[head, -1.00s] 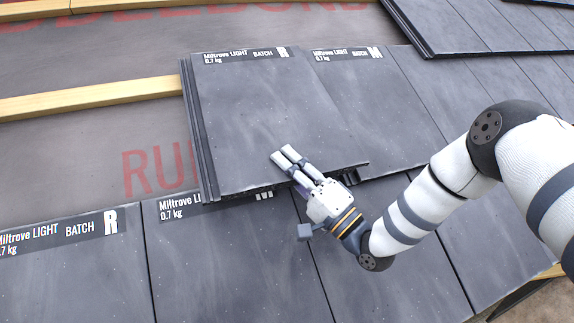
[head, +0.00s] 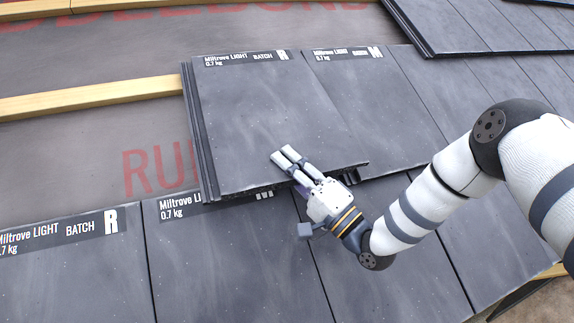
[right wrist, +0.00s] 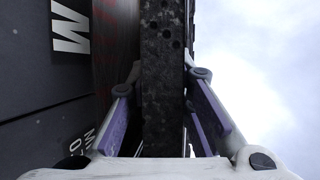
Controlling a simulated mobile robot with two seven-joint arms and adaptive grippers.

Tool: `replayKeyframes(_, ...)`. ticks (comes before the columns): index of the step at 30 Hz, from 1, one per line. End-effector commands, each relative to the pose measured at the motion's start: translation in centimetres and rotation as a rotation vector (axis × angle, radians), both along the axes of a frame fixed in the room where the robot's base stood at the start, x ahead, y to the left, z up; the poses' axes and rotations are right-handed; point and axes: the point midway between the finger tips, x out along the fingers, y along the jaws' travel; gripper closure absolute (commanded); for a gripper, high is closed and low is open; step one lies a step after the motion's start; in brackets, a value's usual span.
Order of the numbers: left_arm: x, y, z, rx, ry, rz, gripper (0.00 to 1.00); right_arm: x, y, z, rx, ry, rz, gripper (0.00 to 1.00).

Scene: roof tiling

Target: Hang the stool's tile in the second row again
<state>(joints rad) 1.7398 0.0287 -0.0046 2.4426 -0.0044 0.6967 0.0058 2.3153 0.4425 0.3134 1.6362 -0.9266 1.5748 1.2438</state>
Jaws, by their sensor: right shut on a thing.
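The held tile (head: 262,120) is a dark slate-grey tile whose top label reads Miltrove LIGHT, 0.7 kg, BATCH R. It lies in the second row, left of a tile marked M (head: 365,90) and overlapping or close against it; the exact joint is hard to see. Its lower part covers the top of the row below. My right gripper (head: 284,160) is shut on its lower edge, with one finger over its face. In the right wrist view the tile (right wrist: 163,85) stands edge-on between the purple finger pads. My left gripper is not in view. No stool shows.
A wooden batten (head: 90,98) runs left from the held tile across bare underlay (head: 80,155) with red print. The lower row has a tile marked R (head: 70,270) at the left. More tiles (head: 490,28) lie higher up at the right.

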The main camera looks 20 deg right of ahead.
Motion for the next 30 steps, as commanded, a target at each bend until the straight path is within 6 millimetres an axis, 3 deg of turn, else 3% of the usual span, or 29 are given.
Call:
replayKeyframes(19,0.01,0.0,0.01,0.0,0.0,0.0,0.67,-0.2,0.04,0.11,0.002,-0.008,0.001,1.0)
replayKeyframes(20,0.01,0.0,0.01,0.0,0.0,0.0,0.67,-0.21,0.04,0.12,0.002,-0.008,0.001,0.76)
replayKeyframes(22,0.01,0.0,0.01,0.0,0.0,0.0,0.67,-0.2,0.04,0.1,0.002,-0.008,0.001,0.6)
replayKeyframes(30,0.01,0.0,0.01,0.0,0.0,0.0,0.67,-0.26,0.02,-0.27,-0.001,0.003,0.001,0.57)
